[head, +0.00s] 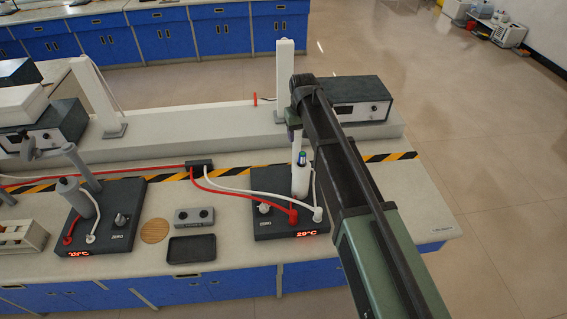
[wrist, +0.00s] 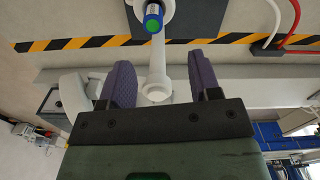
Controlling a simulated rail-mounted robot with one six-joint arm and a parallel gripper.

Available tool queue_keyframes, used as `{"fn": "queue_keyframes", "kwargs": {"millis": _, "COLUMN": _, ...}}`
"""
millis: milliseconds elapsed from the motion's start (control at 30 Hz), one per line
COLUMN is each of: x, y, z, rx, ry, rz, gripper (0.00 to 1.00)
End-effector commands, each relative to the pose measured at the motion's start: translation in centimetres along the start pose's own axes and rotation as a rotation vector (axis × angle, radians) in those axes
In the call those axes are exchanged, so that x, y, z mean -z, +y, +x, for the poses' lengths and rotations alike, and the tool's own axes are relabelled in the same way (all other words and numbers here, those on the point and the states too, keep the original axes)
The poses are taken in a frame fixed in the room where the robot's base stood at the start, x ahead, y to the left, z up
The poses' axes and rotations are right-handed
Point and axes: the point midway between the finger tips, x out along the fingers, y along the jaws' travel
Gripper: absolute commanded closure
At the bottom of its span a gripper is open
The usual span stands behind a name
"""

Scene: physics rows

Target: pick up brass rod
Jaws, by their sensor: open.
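No brass-coloured rod shows plainly. A capped cylinder with a blue band and green end (head: 302,155) stands in the top of a white holder (head: 301,180) on the right-hand dark unit; I cannot tell whether it is the rod. The cylinder also shows in the wrist view (wrist: 153,20), beyond the fingertips near the top edge. My gripper (wrist: 160,62) is open with nothing held between its purple-grey fingers. In the head view my gripper (head: 292,128) is partly hidden by my arm, above and slightly left of the holder.
The right-hand unit (head: 263,228) has red and white hoses and a 29°C display. A similar unit (head: 108,215) stands left. Between them are a black tray (head: 192,249), a two-hole grey block (head: 194,217) and a round cork mat (head: 154,231). A white rack (head: 38,235) is far left.

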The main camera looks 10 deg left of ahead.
Motion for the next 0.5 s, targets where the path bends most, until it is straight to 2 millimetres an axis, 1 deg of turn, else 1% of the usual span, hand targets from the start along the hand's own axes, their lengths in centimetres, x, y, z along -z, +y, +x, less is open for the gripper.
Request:
{"fn": "queue_keyframes", "kwargs": {"millis": 67, "x": -0.4, "y": 0.0, "z": 0.3, "rx": 0.000, "ry": 0.000, "rz": -0.010, "gripper": 0.43}}
{"fn": "queue_keyframes", "kwargs": {"millis": 167, "x": -0.5, "y": 0.0, "z": 1.5, "rx": 0.000, "ry": 0.000, "rz": -0.009, "gripper": 0.43}}
{"fn": "queue_keyframes", "kwargs": {"millis": 300, "x": -0.5, "y": 0.0, "z": 4.6, "rx": 0.000, "ry": 0.000, "rz": -0.008, "gripper": 0.43}}
{"fn": "queue_keyframes", "kwargs": {"millis": 400, "x": -0.5, "y": 0.0, "z": 6.2, "rx": 0.000, "ry": 0.000, "rz": -0.008, "gripper": 0.43}}
{"fn": "queue_keyframes", "kwargs": {"millis": 500, "x": -0.5, "y": 0.1, "z": 6.2, "rx": 0.000, "ry": 0.000, "rz": -0.008, "gripper": 0.43}}
